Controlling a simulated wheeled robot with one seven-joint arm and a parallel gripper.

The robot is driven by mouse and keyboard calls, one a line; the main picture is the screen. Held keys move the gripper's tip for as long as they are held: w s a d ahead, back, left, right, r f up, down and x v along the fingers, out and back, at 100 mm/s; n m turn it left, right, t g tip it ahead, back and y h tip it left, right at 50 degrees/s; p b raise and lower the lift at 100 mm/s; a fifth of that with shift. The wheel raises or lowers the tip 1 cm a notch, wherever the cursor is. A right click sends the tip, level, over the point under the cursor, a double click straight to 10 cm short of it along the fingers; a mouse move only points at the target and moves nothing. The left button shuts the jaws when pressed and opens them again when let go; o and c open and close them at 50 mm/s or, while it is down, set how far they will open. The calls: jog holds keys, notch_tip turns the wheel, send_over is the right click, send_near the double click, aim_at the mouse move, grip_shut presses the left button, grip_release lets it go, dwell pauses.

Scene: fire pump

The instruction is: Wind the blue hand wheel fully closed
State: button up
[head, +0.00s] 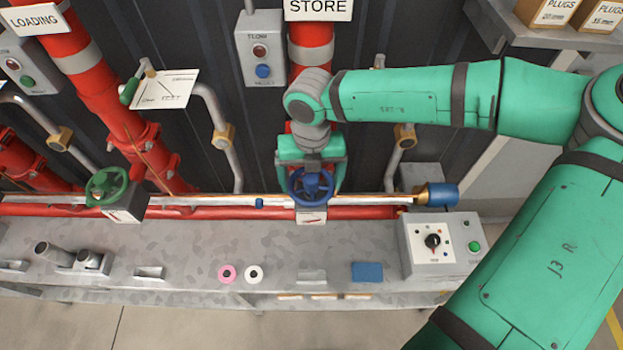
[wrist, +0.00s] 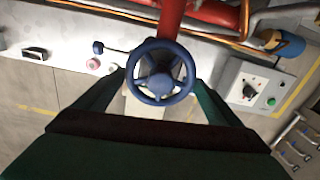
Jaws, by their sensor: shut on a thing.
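The blue hand wheel (head: 311,185) sits on the pipe line below the STORE sign, in the middle of the head view. My gripper (head: 311,180) is at the wheel, with a green finger on each side of it. In the wrist view the wheel (wrist: 160,72) lies between the two fingers, and my gripper (wrist: 160,98) is shut on it. The wheel's rim and spokes show clearly from above. The exact contact of the fingertips on the rim is partly hidden. A small white plate (head: 311,218) with a marking is below the wheel.
A green hand wheel (head: 107,186) stands on the same line to the left. A control box (head: 440,243) with a dial and green button is at right. Pink (head: 227,274) and white (head: 254,273) rings and a blue block (head: 367,272) lie on the grey bench.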

jog(key=shift+w+d+r, duration=0.1)
jog(key=shift+w+d, duration=0.15)
jog(key=shift+w, duration=0.05)
jog(key=m, duration=0.8)
jog(key=shift+a, duration=0.1)
jog(key=m, duration=0.3)
jog(key=shift+w+m, duration=0.1)
jog(key=shift+m, duration=0.3)
jog(key=m, duration=0.4)
